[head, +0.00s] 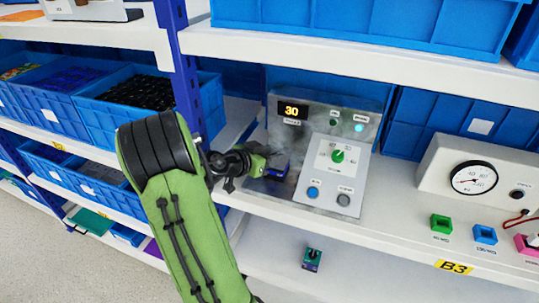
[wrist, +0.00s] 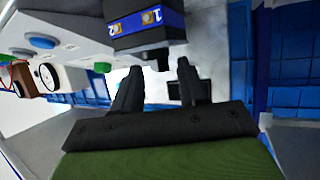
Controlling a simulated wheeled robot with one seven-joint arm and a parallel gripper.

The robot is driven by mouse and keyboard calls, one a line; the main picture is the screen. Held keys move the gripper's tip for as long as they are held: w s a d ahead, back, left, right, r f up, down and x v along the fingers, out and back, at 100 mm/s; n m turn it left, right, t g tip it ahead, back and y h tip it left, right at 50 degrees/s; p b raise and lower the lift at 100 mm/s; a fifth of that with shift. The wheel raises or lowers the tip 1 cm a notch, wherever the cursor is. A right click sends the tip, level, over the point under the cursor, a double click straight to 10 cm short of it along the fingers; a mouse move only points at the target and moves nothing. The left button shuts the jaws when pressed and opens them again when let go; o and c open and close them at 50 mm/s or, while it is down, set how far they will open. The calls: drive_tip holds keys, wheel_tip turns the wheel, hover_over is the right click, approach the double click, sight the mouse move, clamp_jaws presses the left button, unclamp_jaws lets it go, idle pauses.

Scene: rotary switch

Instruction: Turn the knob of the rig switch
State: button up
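The rig (head: 318,178) is a grey metal panel with a display reading 30 and a green knob (head: 338,156) on a white plate. A dark blue box (head: 277,170) is at its lower left, beside my gripper (head: 268,160). In the wrist view this box (wrist: 148,32) carries yellow marks 1 and 2, with a small black knob (wrist: 162,62) below them. My gripper's fingers (wrist: 158,78) are apart with nothing held between them. The black knob shows between and just beyond the fingertips; I cannot tell whether they touch it. In the head view my gripper partly hides the box.
A blue button (head: 313,192) and a grey button (head: 343,199) are on the rig. A white gauge box (head: 480,178) and coloured blocks stand to the right. Blue bins (head: 135,95) fill shelves at the left. A blue post (head: 186,80) stands close to my arm.

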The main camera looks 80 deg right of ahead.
drive_tip(key=c, duration=0.6)
drive_tip(key=shift+c, duration=0.2)
